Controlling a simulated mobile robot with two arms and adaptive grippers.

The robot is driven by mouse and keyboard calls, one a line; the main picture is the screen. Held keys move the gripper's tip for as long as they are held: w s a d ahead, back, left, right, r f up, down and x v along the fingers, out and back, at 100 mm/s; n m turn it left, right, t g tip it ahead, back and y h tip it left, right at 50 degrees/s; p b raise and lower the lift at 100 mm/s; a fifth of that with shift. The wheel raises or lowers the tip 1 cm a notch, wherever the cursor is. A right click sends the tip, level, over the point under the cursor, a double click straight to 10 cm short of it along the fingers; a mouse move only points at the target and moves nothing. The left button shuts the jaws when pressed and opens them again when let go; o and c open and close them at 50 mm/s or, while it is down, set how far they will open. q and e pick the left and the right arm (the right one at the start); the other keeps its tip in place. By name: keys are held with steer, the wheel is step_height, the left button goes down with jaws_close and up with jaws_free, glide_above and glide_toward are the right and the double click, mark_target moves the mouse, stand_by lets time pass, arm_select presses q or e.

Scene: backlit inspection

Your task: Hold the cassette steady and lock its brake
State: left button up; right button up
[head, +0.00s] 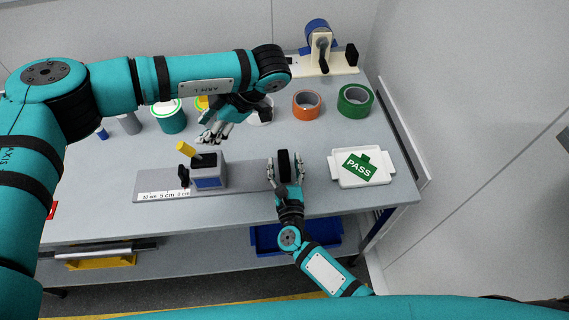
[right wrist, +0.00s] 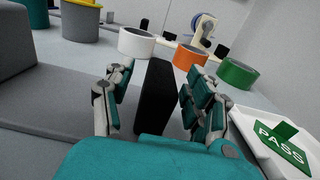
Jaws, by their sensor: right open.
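The cassette (head: 208,179), a grey box with a dark top and a blue front, sits on a grey plate (head: 245,178) marked with a centimetre scale. A yellow lever (head: 186,149), which looks like its brake, sticks up tilted from the top. My left gripper (head: 212,135) hangs just behind the cassette, apart from the lever; its finger gap is unclear. My right gripper (head: 286,170) is open at the plate's right end, fingers on either side of an upright black block (right wrist: 156,98). Whether they touch it is unclear.
A white tray (head: 335,178) with a green PASS sign (head: 360,166) lies right of my right gripper. Orange tape (head: 307,105), green tape (head: 355,101) and a white-based dispenser (head: 340,62) stand behind. Containers stand at the back left, partly behind my left arm.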

jaws_close()
stand_by(0.4)
steer(key=shift+f, duration=0.1)
stand_by(0.8)
